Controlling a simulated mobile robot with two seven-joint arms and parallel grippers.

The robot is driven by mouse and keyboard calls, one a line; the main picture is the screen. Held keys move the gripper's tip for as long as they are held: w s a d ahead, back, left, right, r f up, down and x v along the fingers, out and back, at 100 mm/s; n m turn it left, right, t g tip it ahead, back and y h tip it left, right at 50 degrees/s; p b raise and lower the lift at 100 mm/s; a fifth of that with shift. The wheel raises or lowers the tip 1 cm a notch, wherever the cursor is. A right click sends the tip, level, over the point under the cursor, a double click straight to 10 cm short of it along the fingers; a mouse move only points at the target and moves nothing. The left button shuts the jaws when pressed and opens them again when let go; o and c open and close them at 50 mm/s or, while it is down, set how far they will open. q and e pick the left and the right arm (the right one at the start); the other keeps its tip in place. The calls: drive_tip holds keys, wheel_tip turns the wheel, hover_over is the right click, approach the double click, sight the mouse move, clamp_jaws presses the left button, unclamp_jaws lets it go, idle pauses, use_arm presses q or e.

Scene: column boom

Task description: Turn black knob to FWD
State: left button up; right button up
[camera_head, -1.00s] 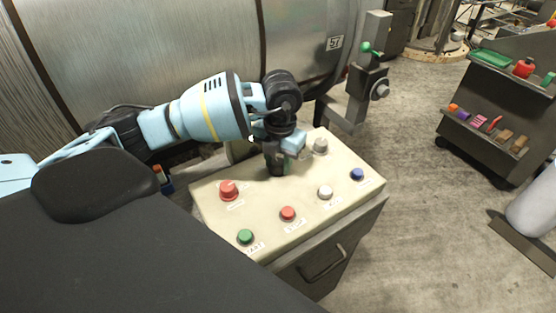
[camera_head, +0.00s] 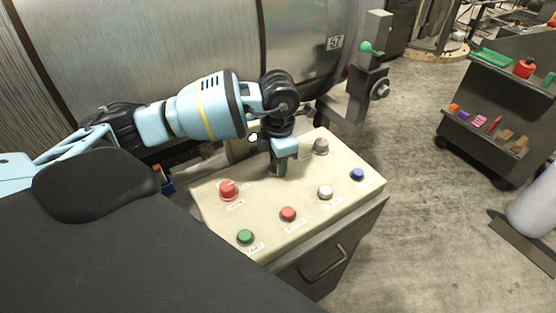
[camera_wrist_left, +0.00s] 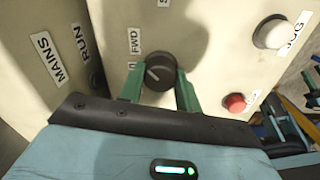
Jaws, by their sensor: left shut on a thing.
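The black knob (camera_wrist_left: 160,72) sits on the beige panel, with a white mark on the left side of its face. A FWD label (camera_wrist_left: 134,40) is printed to its upper left in the left wrist view. My left gripper (camera_wrist_left: 160,86) has its green fingers on either side of the knob and is shut on it. In the head view my left gripper (camera_head: 279,168) points down onto the panel (camera_head: 256,206) and hides the knob. My right gripper is not in view.
The panel also carries a red knob (camera_head: 228,188), a grey knob (camera_head: 321,146), and green (camera_head: 245,237), red (camera_head: 288,214), white (camera_head: 325,192) and blue (camera_head: 357,174) buttons. A large metal drum (camera_head: 170,45) stands behind. A tool cart (camera_head: 490,130) is at the right.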

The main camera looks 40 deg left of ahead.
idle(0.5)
use_arm(q)
drive_tip(key=o, duration=1)
drive_tip(key=shift+c, duration=0.2)
drive_tip(key=shift+d+r, duration=0.1)
drive_tip(key=shift+r, duration=3.85)
drive_tip(key=shift+s, duration=0.1)
